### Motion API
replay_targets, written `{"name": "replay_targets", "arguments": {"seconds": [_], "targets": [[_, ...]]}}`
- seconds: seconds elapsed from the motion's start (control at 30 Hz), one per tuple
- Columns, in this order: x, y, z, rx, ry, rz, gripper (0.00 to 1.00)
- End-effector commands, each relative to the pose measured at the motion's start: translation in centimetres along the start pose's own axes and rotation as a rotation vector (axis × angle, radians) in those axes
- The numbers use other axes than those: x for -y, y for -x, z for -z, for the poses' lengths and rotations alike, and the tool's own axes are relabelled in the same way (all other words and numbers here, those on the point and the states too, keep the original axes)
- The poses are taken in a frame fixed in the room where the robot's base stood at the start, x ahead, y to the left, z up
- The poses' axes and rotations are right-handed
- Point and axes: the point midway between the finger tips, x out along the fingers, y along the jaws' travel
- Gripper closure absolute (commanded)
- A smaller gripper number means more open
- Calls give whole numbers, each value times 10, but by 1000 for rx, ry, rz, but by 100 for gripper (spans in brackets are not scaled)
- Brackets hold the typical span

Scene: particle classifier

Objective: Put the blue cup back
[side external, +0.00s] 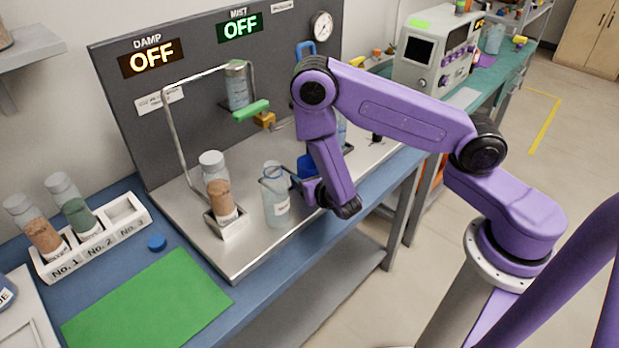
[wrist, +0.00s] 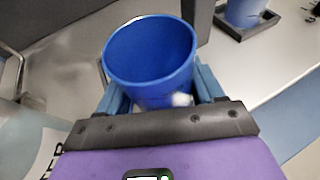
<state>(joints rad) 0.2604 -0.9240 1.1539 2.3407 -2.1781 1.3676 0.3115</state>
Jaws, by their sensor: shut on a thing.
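The blue cup (wrist: 150,62) is upright between my gripper's fingers (wrist: 160,92) in the wrist view, its open rim facing the camera. My gripper is shut on it. In the side view the blue cup (side external: 307,166) is partly hidden by my purple wrist, above the steel bench top. The cup's base is hidden, so I cannot tell whether it touches anything. A dark square holder (wrist: 240,33) with another blue container in it (wrist: 245,11) stands at the upper right of the wrist view.
A clear bottle (side external: 276,198) stands close left of my gripper. Left of it, a capped bottle of brown grains (side external: 219,190) sits in a square holder under a bent metal frame (side external: 170,125). The grey panel (side external: 115,90) stands behind. A three-slot rack (side external: 95,240) and green mat (side external: 150,300) lie left.

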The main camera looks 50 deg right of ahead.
Motion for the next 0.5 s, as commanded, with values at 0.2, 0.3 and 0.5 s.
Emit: {"name": "replay_targets", "arguments": {"seconds": [0.2, 0.3, 0.5], "targets": [[0, 0, 0, 1, -1, -1, 71], [0, -1, 1, 1, -1, -1, 71], [0, -1, 3, 0, -1, -1, 7]]}}
